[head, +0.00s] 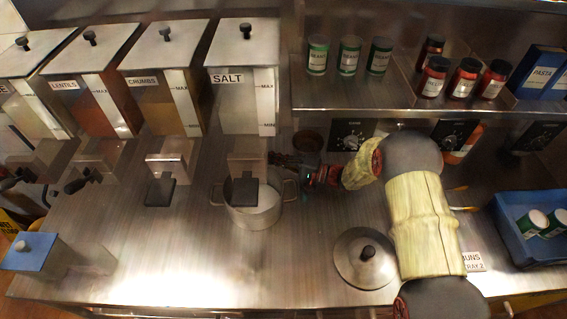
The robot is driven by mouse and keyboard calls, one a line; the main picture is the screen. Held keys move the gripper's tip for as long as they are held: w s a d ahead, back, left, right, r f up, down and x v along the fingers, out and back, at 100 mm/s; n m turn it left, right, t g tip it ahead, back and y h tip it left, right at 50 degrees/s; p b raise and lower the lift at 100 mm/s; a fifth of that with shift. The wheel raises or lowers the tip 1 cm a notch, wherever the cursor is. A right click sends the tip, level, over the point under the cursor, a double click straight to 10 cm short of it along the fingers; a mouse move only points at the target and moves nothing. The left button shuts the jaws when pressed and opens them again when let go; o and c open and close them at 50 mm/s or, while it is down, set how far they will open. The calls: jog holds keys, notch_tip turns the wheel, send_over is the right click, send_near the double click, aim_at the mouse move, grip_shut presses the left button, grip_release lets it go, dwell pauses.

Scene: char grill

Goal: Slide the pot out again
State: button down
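The metal pot (252,217) stands on the steel counter under the outlet of the SALT dispenser (245,85). The dispenser's chute and a dark plate (245,190) hide part of the pot's opening, so its contents do not show. The pot has a loop handle on each side; the right one (290,188) points toward my arm. My gripper (275,160) reaches in from the right, its dark fingers just above and behind the pot's right side, close to the chute. The fingers are small and dark, so I cannot tell their opening or any contact with the pot.
A round lid (364,258) lies on the counter right of the pot. More dispensers, CRUMBS (160,85) and LENTILS (88,85), stand to the left. A blue bin (525,245) with cans is at the right. The counter in front of the pot is clear.

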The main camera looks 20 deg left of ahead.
jog(key=shift+s+d+r, duration=0.1)
jog(key=shift+s+d, duration=0.25)
jog(key=shift+s, duration=0.3)
jog(key=shift+s+d, duration=0.3)
jog(key=shift+s, duration=0.75)
jog(key=shift+s+d, duration=0.1)
jog(key=shift+d, duration=0.05)
jog(key=b, duration=0.1)
send_over(270, 199)
jog(key=s+d, duration=0.2)
jog(key=s, duration=0.2)
jog(key=shift+a, duration=0.25)
jog(key=shift+w, duration=0.1)
